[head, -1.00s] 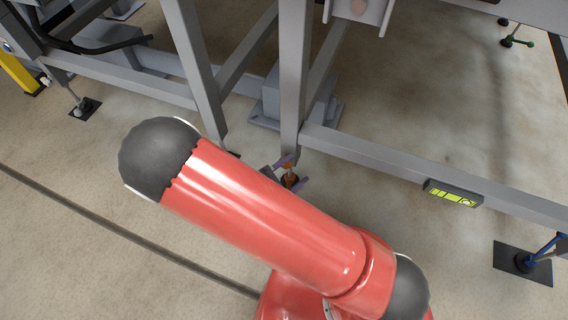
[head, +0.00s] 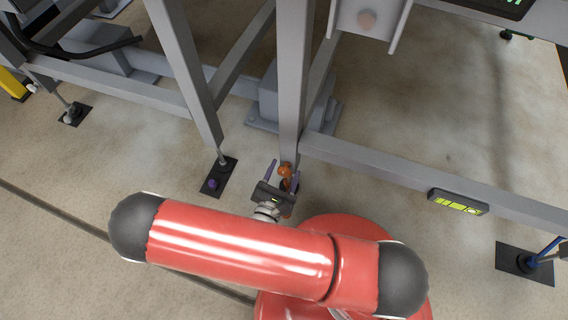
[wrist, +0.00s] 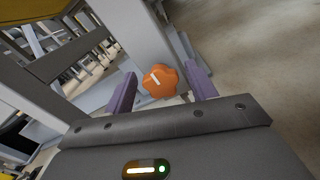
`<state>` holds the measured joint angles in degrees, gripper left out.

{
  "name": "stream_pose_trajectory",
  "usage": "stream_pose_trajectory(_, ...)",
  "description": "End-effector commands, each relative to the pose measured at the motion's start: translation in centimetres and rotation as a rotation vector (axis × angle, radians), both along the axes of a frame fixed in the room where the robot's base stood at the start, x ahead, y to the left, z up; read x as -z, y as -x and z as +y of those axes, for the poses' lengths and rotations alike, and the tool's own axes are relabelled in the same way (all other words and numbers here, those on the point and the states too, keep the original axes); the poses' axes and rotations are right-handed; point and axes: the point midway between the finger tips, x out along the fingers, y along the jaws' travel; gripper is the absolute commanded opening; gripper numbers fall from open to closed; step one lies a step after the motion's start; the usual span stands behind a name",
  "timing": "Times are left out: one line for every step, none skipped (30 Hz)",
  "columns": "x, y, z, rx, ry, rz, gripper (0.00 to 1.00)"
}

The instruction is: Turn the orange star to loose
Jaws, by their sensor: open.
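The orange star (wrist: 160,80) is a lobed knob with a white mark on its face. In the wrist view it sits between the two purple fingers of my gripper (wrist: 160,90), with a gap on either side. In the head view the orange star (head: 286,170) shows at the foot of a grey frame post, beside my gripper (head: 281,177). My gripper is open and holds nothing. The lower part of the star's foot is partly hidden behind my gripper.
Grey frame posts (head: 293,80) and a low beam (head: 400,178) stand close around the star. A level display (head: 458,202) is on the beam. A purple knob (head: 212,184) on a dark floor plate is to the left, and a blue one (head: 545,247) to the right.

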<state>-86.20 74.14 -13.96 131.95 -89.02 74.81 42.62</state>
Motion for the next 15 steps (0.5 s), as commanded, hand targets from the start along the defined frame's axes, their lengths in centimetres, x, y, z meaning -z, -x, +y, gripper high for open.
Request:
stream_pose_trajectory(0.0, -0.01, -0.07, -0.001, 0.001, 0.001, 0.56)
stream_pose_trajectory(0.01, -0.02, -0.09, -0.001, 0.0, 0.001, 0.56)
stream_pose_trajectory(0.0, -0.02, -0.1, -0.002, 0.0, 0.0, 0.56)
stream_pose_trajectory(0.0, -0.02, -0.1, -0.002, 0.0, 0.0, 0.56)
stream_pose_trajectory(0.0, -0.02, -0.1, -0.001, 0.0, 0.001, 0.56)
stream_pose_trajectory(0.0, -0.03, -0.1, -0.001, 0.0, 0.001, 0.56)
stream_pose_trajectory(0.0, -0.03, -0.1, -0.001, 0.0, 0.001, 0.56)
stream_pose_trajectory(0.0, -0.03, -0.1, -0.001, 0.0, 0.001, 0.56)
stream_pose_trajectory(0.0, -0.03, -0.1, -0.001, 0.0, 0.001, 0.54)
stream_pose_trajectory(0.0, -0.03, -0.1, -0.001, 0.0, 0.001, 0.5)
stream_pose_trajectory(0.0, -0.03, -0.1, -0.001, 0.0, 0.001, 0.46)
stream_pose_trajectory(0.0, -0.03, -0.1, -0.001, 0.0, 0.001, 0.41)
stream_pose_trajectory(0.0, -0.03, -0.1, -0.001, 0.0, 0.001, 0.37)
stream_pose_trajectory(0.0, -0.03, -0.1, -0.001, 0.0, 0.001, 0.33)
stream_pose_trajectory(0.0, -0.03, -0.1, -0.001, 0.0, 0.001, 0.28)
